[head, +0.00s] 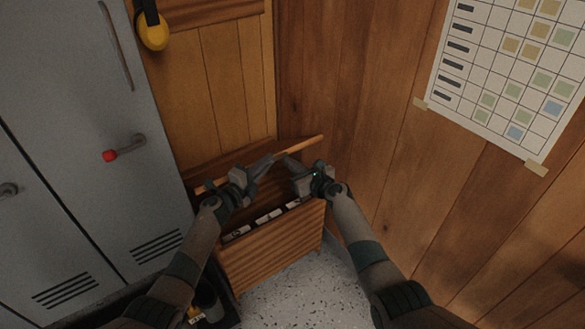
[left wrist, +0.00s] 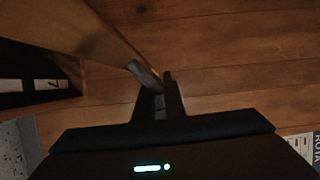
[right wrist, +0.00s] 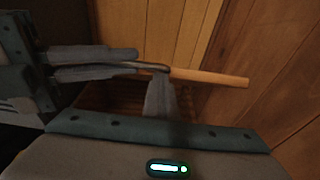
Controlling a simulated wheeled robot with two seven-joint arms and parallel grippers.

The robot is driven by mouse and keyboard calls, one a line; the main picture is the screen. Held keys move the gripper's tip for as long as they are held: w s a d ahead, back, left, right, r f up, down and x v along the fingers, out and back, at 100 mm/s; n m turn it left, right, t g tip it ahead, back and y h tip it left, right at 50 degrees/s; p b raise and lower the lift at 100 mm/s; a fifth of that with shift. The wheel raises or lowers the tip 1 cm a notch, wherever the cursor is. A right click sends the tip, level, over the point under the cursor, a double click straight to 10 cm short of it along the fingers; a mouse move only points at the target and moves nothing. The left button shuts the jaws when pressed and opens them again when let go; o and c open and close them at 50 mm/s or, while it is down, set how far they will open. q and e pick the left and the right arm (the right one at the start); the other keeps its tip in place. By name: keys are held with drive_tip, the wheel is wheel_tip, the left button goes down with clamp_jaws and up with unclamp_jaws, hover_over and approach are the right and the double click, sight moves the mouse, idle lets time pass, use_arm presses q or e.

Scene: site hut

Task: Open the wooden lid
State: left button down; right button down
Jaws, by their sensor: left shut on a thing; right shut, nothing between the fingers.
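The wooden lid (head: 306,144) of a slatted wooden box (head: 275,250) stands raised, and the box's dark inside shows with several white labelled items (head: 268,217). My left gripper (head: 268,160) is shut on the lid's free edge; the right wrist view shows its two grey fingers (right wrist: 138,62) against the lid edge (right wrist: 212,78). The lid also fills the upper left of the left wrist view (left wrist: 95,38). My right gripper (head: 287,160) is shut and empty close beside the lid, its fingertips (right wrist: 160,90) just below the edge. I cannot tell whether it touches the lid.
Grey lockers (head: 90,130) with a red-tipped handle (head: 125,148) stand close at left. Wood-panelled walls (head: 350,110) close in behind and at right. Yellow ear defenders (head: 153,32) hang above. Speckled floor (head: 290,285) is clear in front of the box.

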use_arm(q)
drive_tip(key=shift+s+d+f, duration=0.2)
drive_tip(key=shift+s+f, duration=0.05)
drive_tip(key=shift+f, duration=0.2)
drive_tip(key=shift+s+d+f, duration=0.15)
drive_tip(key=shift+s+f, duration=0.1)
drive_tip(key=shift+f, duration=0.2)
drive_tip(key=c, duration=2.1)
unclamp_jaws()
drive_tip(key=shift+a, duration=0.1)
drive_tip(key=v, duration=0.7)
drive_tip(key=r+v, duration=0.1)
drive_tip(key=v, duration=0.3)
drive_tip(key=shift+s+a, duration=0.15)
drive_tip(key=shift+a, duration=0.2)
